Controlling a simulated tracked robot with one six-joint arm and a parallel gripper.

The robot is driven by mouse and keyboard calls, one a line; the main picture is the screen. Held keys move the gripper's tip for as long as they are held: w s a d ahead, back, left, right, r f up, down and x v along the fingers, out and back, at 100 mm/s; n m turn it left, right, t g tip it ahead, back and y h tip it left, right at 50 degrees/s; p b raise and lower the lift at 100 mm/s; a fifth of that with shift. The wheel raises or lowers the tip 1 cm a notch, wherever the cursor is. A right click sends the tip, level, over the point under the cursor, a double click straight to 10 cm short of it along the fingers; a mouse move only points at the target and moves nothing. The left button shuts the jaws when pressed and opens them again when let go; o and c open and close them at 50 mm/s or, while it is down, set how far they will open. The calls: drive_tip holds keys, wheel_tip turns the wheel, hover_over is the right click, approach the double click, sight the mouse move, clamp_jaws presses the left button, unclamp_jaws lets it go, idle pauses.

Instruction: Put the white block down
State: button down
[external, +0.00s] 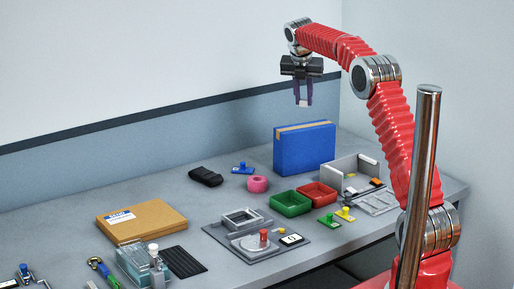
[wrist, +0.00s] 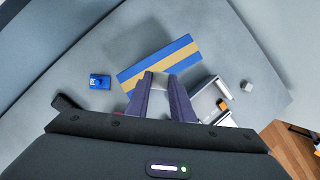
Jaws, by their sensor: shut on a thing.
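My gripper (external: 303,101) is high above the table, in front of the pale back wall, with its dark fingers pointing down. It is shut on the white block (external: 303,102), a small pale piece between the fingertips. In the wrist view the fingers of my gripper (wrist: 161,77) come together around the white block (wrist: 158,80), which is mostly hidden by them. Nothing touches the block from below.
A blue box (external: 304,149) with a tan stripe stands on the grey table (external: 150,188) below.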

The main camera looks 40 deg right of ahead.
wheel_tip(320, 180, up, 3)
drive_tip(key=shift+s+a+f, duration=0.1)
drive_tip(key=shift+f, duration=0.1)
drive_tip(key=shift+s+a+f, duration=0.1)
drive_tip(key=shift+s, duration=0.2)
drive_tip(key=shift+s+n, duration=0.1)
drive_tip(key=shift+n, duration=0.2)
hover_over(304, 130)
wheel_tip(304, 130, down, 6)
drive_tip(key=shift+s+a+f, duration=0.2)
drive_tip(key=shift+s+a, duration=0.25)
drive_tip(key=shift+f, duration=1.85)
drive_tip(key=c, duration=1.5)
unclamp_jaws()
drive_tip(key=shift+c, duration=0.2)
